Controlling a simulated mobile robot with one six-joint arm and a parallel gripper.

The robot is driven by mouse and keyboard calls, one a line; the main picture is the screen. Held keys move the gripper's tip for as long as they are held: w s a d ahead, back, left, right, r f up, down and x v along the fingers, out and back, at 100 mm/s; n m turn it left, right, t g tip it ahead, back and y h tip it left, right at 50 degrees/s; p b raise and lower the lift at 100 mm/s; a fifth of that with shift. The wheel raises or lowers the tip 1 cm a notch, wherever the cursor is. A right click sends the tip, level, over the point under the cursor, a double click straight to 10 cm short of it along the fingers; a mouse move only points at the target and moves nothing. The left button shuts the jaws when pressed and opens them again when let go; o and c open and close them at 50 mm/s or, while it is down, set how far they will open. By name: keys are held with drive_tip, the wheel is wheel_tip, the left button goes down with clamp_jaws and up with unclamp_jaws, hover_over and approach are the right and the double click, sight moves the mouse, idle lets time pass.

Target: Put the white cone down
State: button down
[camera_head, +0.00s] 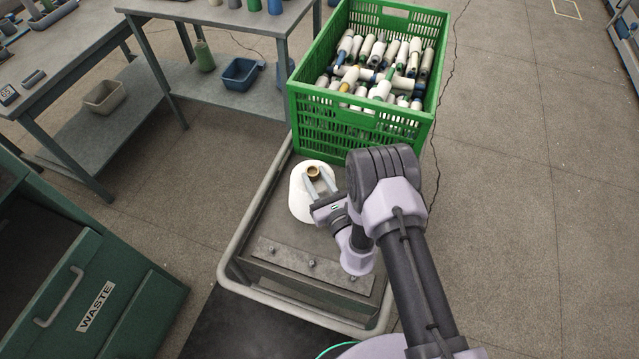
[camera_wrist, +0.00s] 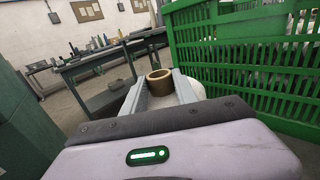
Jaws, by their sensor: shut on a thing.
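The white cone (camera_head: 299,203) shows in the head view over the left part of the grey cart (camera_head: 255,215), in front of the green crate. It looks upright, with its brown core (camera_head: 313,172) at the top. My gripper (camera_head: 318,183) reaches it from the right and is shut on it near the top. In the wrist view, the brown core (camera_wrist: 159,82) sits between the two fingers of my gripper (camera_wrist: 160,90), and some of the white cone (camera_wrist: 192,90) shows around them. Whether the cone's base touches the cart top is unclear.
A green crate (camera_head: 350,125) full of bobbins stands at the cart's far end. A green waste bin (camera_head: 130,285) is at the lower left. Grey tables (camera_head: 140,70) stand at the upper left, with a blue bin (camera_head: 240,73) on a shelf. Floor to the right is clear.

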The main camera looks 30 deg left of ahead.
sight(316, 186)
wheel_tip(316, 186, down, 4)
drive_tip(key=shift+r+b, duration=0.2)
drive_tip(key=shift+b, duration=0.55)
drive_tip(key=shift+r, duration=0.15)
drive_tip(key=c, duration=1)
unclamp_jaws()
drive_tip(key=shift+o, duration=0.2)
